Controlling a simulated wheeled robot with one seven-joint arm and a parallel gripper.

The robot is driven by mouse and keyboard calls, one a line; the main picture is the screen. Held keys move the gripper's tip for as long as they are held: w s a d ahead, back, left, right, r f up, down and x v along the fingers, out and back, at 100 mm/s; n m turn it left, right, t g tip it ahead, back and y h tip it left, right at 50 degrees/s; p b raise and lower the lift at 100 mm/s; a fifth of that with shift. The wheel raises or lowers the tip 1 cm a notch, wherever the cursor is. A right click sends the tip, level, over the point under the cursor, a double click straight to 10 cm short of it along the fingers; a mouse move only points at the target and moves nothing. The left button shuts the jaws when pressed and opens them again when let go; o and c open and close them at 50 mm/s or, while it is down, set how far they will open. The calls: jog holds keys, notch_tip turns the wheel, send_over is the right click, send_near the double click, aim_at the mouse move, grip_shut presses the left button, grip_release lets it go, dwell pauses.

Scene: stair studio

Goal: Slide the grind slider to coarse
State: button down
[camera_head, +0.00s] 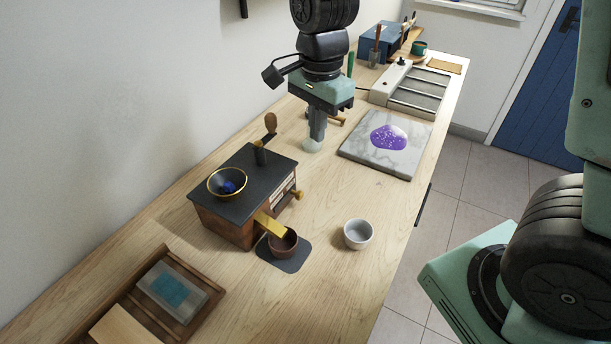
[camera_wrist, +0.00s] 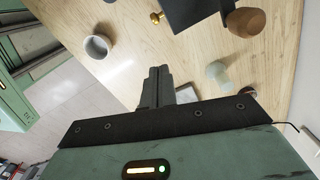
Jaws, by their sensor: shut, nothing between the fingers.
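The grinder (camera_head: 230,222) is a wooden box with a dark top (camera_head: 262,172), standing on the wooden worktop. A pale scale plate (camera_head: 283,200) is on its right side, with a small brass knob (camera_head: 298,195) at the far end. The brass knob also shows in the wrist view (camera_wrist: 156,17), near the grinder's dark top (camera_wrist: 195,10). Marks on the scale are too small to read. My gripper (camera_head: 317,138) is shut and empty, pointing down beyond the grinder, apart from it. Its fingers show in the wrist view (camera_wrist: 158,80).
A hand crank (camera_head: 270,122) rises from the grinder, beside a gold-rimmed bowl (camera_head: 227,184). A pale glassy piece (camera_head: 312,146) stands by my fingers. A brown cup (camera_head: 283,243) and a white cup (camera_head: 358,234) stand in front. A marble slab (camera_head: 365,155) lies right.

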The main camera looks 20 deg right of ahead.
send_near(297, 194)
jog(key=w+d+f, duration=0.2)
jog(key=d+f, duration=0.2)
jog(key=d, duration=0.1)
jog(key=shift+s+a+f+p, duration=0.3)
jog(key=shift+a+f+p, duration=0.1)
jog(key=shift+a, duration=0.1)
jog(key=shift+s+a+f+p, duration=0.25)
jog(key=shift+a+f+p, duration=0.1)
jog(key=shift+a+f, duration=0.15)
jog(key=shift+s+a+f, duration=0.15)
jog(key=shift+a+f, duration=0.35)
jog(key=shift+f, duration=0.05)
jog(key=s+a, duration=0.1)
jog(key=a, duration=0.1)
jog(key=s+a+p, duration=0.1)
jog(key=s+a, duration=0.1)
